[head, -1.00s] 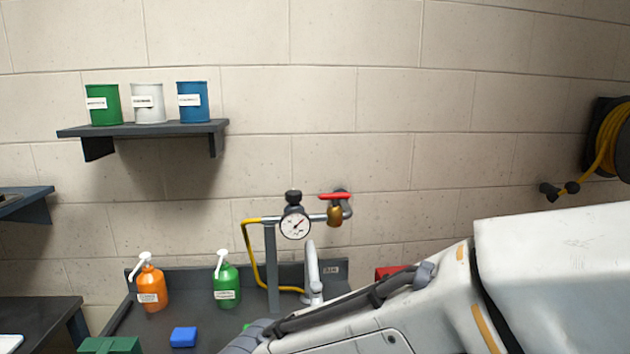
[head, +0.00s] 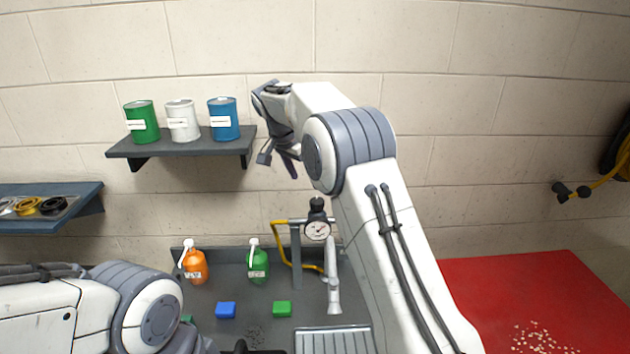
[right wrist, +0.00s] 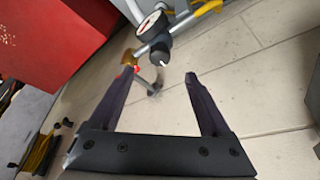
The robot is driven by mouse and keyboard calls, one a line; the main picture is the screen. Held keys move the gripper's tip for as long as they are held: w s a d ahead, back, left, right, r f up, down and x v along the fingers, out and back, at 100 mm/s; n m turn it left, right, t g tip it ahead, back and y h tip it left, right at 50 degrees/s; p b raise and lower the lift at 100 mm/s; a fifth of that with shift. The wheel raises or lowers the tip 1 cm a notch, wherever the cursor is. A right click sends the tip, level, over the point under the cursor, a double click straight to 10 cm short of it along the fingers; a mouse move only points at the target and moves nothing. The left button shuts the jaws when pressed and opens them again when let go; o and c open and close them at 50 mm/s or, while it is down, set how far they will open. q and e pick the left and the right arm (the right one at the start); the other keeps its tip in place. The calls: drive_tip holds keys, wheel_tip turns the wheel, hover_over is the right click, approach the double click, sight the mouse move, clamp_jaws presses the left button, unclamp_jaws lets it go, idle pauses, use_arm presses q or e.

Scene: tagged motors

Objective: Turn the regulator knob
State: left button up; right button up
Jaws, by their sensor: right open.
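The regulator knob (head: 317,204) is black and sits on top of a white-faced round gauge (head: 317,230) on the pipe at the back of the bench. My right gripper (head: 279,166) is up and left of the knob, clear of it, below the shelf's right end. In the right wrist view the gripper (right wrist: 160,75) is open and empty, with the dark knob (right wrist: 160,45) beyond its fingertips and the gauge (right wrist: 152,26) behind. My left arm is low at left; its fingers do not show.
A shelf (head: 182,151) with green, white and blue cans is close left of my right gripper. Orange (head: 195,265) and green (head: 258,264) pump bottles stand on the bench, with a blue block (head: 226,310) and a green block (head: 282,309). A red surface (head: 530,290) lies at right.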

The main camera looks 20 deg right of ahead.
sight(316, 200)
drive_tip(key=p+x, duration=0.1)
drive_tip(key=x, duration=0.2)
drive_tip(key=p+x, duration=0.2)
drive_tip(key=x, duration=0.1)
drive_tip(key=p+x, duration=0.1)
drive_tip(key=x, duration=0.2)
drive_tip(key=shift+w+d, duration=0.2)
drive_tip(key=shift+d, duration=0.25)
drive_tip(key=shift+w+d+f+p, duration=0.2)
drive_tip(key=shift+f+p, duration=0.2)
drive_tip(key=shift+f, duration=0.15)
clamp_jaws()
